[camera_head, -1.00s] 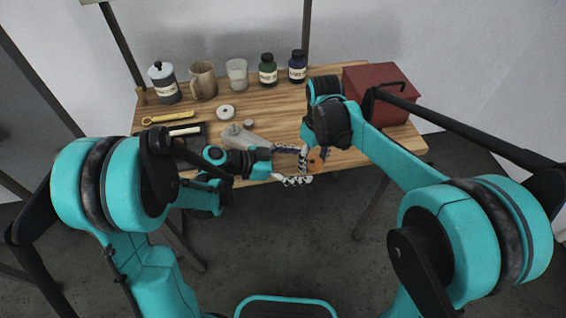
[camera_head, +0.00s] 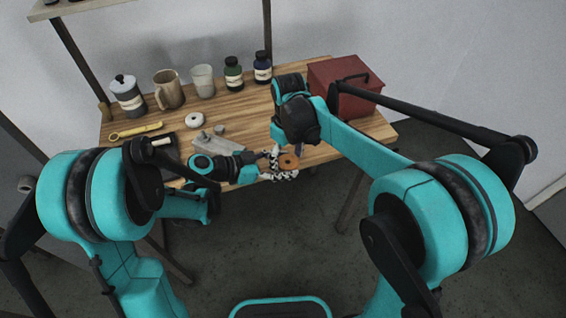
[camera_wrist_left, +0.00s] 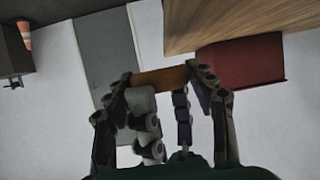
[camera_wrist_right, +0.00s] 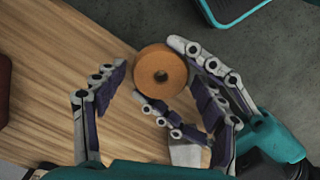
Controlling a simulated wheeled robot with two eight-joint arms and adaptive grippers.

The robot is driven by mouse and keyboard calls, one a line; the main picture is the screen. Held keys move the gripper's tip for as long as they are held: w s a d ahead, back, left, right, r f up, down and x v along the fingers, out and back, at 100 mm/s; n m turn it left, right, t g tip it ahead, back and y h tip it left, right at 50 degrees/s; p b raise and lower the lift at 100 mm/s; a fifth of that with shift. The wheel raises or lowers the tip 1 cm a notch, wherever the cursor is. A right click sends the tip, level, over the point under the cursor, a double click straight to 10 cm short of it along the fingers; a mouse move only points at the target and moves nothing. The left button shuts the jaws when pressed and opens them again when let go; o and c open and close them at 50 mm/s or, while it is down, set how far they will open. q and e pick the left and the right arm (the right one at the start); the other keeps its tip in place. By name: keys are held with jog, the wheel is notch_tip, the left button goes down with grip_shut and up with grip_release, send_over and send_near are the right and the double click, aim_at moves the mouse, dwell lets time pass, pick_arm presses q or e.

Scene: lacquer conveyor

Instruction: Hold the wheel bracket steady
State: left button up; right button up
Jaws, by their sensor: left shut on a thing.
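The wheel bracket shows as a round orange-brown wheel (camera_head: 289,162) at the table's front edge; no separate bracket part can be made out. In the right wrist view the wheel (camera_wrist_right: 160,72) faces the camera, with a dark centre hole. My left gripper (camera_wrist_left: 165,78) is shut on it, one finger at each end of its edge-on face. My right gripper (camera_wrist_right: 158,85) is open, its fingers spread on either side of the wheel with gaps visible. In the head view my right arm partly hides that hand.
The wooden table (camera_head: 235,108) bears a lidded jar (camera_head: 128,98), a mug (camera_head: 168,92), a cup (camera_head: 203,82), two dark bottles, a white ring (camera_head: 194,120), a yellow wrench (camera_head: 135,132) and a grey object (camera_head: 205,142). A red box (camera_head: 345,85) stands at the right.

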dwell(0.3)
notch_tip(320, 180, up, 11)
jog(key=s+d+f+m+t, duration=0.3)
jog(key=s+d, duration=0.3)
jog(key=s, duration=0.2)
jog(key=s+d+f+m+t, duration=0.4)
jog(key=s+d+m, duration=0.1)
jog(key=s+d, duration=0.2)
jog(key=shift+s+f, duration=0.3)
jog(key=shift+s, duration=0.4)
